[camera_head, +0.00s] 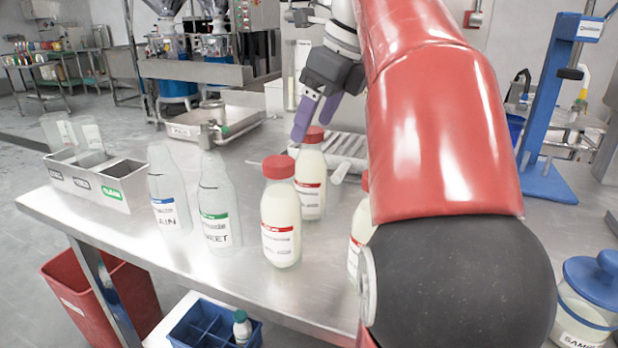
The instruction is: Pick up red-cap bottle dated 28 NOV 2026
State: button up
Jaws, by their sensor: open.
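Three milk-white bottles with red caps stand upright on the steel table. The front bottle (281,222) is in full view. The second bottle (312,182) stands just behind it to the right. The third bottle (360,232) is partly hidden behind my red arm. Their labels have red bands, but the dates are too small to read. My gripper (312,122) is open with purple fingers pointing down, at the cap of the second bottle. One finger shows left of that cap. Whether the fingers touch it I cannot tell.
Two clear bottles (219,205) with blue and green labels stand left of the red caps. A steel divided bin (97,182) sits at the table's left edge. A blue stand (548,95) and a blue-lidded jar (590,300) are right. A tray (345,148) lies behind the bottles.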

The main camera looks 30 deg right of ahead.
aim_at(311, 175)
jog(key=b+x, duration=0.1)
jog(key=x, duration=0.4)
jog(key=shift+f+b, duration=0.35)
jog(key=shift+b, duration=0.05)
grip_shut()
